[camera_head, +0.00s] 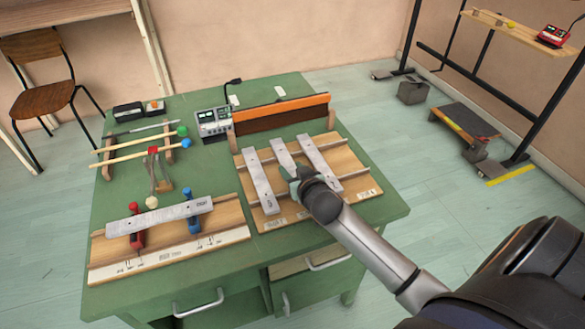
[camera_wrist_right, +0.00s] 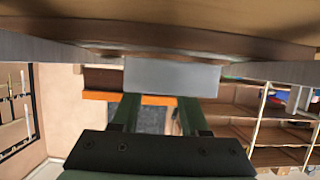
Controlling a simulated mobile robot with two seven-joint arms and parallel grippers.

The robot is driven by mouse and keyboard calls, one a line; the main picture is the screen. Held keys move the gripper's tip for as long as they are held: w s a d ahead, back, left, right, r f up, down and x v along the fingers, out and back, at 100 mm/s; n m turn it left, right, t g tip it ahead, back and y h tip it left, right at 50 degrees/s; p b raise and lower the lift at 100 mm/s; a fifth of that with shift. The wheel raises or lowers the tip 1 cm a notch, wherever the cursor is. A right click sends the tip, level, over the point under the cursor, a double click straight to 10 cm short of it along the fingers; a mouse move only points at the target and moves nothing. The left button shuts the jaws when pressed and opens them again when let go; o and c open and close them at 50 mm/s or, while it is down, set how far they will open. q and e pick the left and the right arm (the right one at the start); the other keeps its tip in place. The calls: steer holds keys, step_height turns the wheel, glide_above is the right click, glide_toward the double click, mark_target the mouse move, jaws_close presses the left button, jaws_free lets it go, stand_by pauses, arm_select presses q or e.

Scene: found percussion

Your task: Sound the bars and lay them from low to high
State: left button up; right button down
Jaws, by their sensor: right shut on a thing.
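Three grey metal bars lie on the right wooden board (camera_head: 283,216): a left bar (camera_head: 261,180), a middle bar (camera_head: 282,153) and a right bar (camera_head: 320,162). My right gripper (camera_head: 297,180) is at the near end of the middle bar and shut on it; the wrist hides that end. In the right wrist view the fingers (camera_wrist_right: 157,115) meet the end of the middle bar (camera_wrist_right: 172,77). A fourth bar (camera_head: 160,217) lies across red (camera_head: 136,238) and blue (camera_head: 193,223) supports on the left board (camera_head: 220,215). My left gripper is out of view.
Mallets with a green head (camera_head: 182,131) and a blue head (camera_head: 186,143) rest at the table's left. A pale-headed striker (camera_head: 152,202) stands close behind the fourth bar. A meter box (camera_head: 213,122) and an orange-topped panel (camera_head: 281,108) stand behind the boards.

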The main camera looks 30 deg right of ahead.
steer(key=shift+f, duration=0.35)
stand_by(0.4)
steer(key=shift+c, duration=1.7)
jaws_free()
steer(key=v, duration=1.1)
steer(key=shift+s+a+p, duration=0.1)
steer(key=shift+s+p, duration=0.15)
steer(key=shift+p, duration=0.15)
steer(key=shift+s+a+r, duration=0.1)
steer(key=shift+s+r, duration=0.15)
steer(key=shift+s, duration=0.25)
